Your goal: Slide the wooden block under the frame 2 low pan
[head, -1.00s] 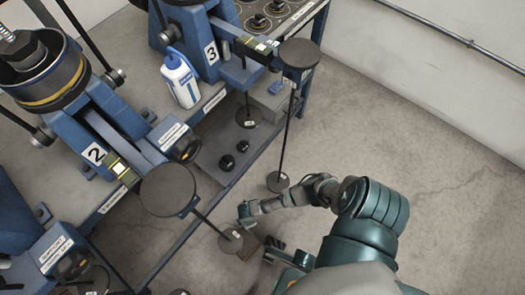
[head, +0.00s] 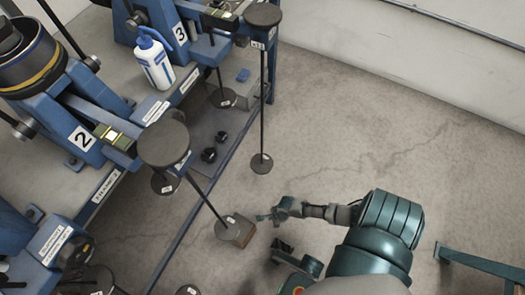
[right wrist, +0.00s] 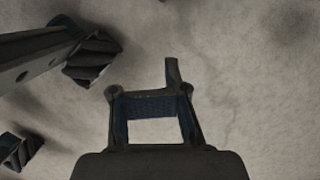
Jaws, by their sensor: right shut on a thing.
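The wooden block (head: 241,239) is beneath the frame 2 low pan (head: 228,226), a dark disc on a rod. The disc covers much of the block's top; whether they touch is unclear. My right gripper (head: 264,215) is just right of the block, apart from it. In the right wrist view my right gripper (right wrist: 150,105) is shut on a dark blue piece I cannot identify. My left gripper (head: 277,250) is below it, with its ribbed fingertips (right wrist: 92,60) spread and empty in the right wrist view.
The large frame 2 upper pan (head: 163,143) is up and left of the block. The frame 3 low pan (head: 261,163) hangs farther back. A white bottle (head: 155,62) stands on the bench.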

